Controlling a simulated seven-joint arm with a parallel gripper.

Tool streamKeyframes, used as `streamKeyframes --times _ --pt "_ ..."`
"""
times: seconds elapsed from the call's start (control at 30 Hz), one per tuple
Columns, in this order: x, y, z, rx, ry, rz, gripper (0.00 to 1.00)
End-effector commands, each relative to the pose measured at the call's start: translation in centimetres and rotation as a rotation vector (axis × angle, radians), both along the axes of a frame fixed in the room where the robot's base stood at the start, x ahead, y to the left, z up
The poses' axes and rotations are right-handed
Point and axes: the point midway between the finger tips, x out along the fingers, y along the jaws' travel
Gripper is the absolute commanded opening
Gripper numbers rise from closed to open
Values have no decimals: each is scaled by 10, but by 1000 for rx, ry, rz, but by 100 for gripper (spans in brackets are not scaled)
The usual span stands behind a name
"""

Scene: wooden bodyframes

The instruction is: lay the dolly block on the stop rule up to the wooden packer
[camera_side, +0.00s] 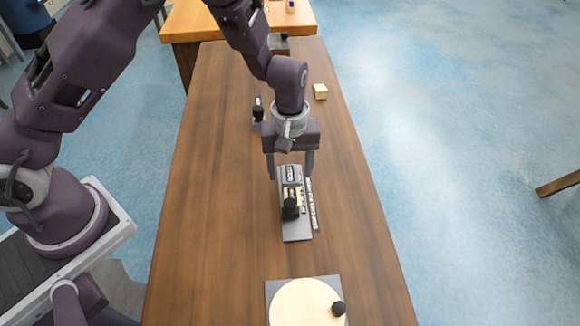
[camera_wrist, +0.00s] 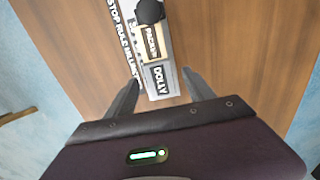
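The dolly block (camera_side: 291,173) is grey with a dark label reading DOLLY; it also shows in the wrist view (camera_wrist: 160,79). It lies on a grey plate (camera_side: 297,231), in line with the wooden packer (camera_side: 293,191), a pale block labelled PACKER (camera_wrist: 152,43). I cannot tell whether they touch. The stop rule (camera_wrist: 123,38), a printed strip, runs along the plate's edge and shows at the right in the side view (camera_side: 313,206). My gripper (camera_side: 290,177) is open, its fingers (camera_wrist: 161,77) on either side of the dolly block with gaps showing.
A black knob (camera_side: 290,209) stands at the packer's far end from the dolly block. A cream disc (camera_side: 303,303) on a grey plate lies nearer the camera. A small pale block (camera_side: 320,91) and a black-knobbed fixture (camera_side: 258,113) stand farther back. The wooden table is clear on both sides.

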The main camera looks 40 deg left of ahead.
Motion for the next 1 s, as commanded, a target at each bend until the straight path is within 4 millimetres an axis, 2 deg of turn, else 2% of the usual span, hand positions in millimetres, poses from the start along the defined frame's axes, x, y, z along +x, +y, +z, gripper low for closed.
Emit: streamKeyframes --times 0.23,0.5,0.6,0.93,1.0 --pt "0 0 2 1 1 0 62" --pt "1 -1 53 -1 -4 -2 62" --pt "0 0 66 -1 -2 -2 62" --pt "0 0 73 -4 -1 -2 62" --pt "-4 2 88 -25 -11 -20 62"
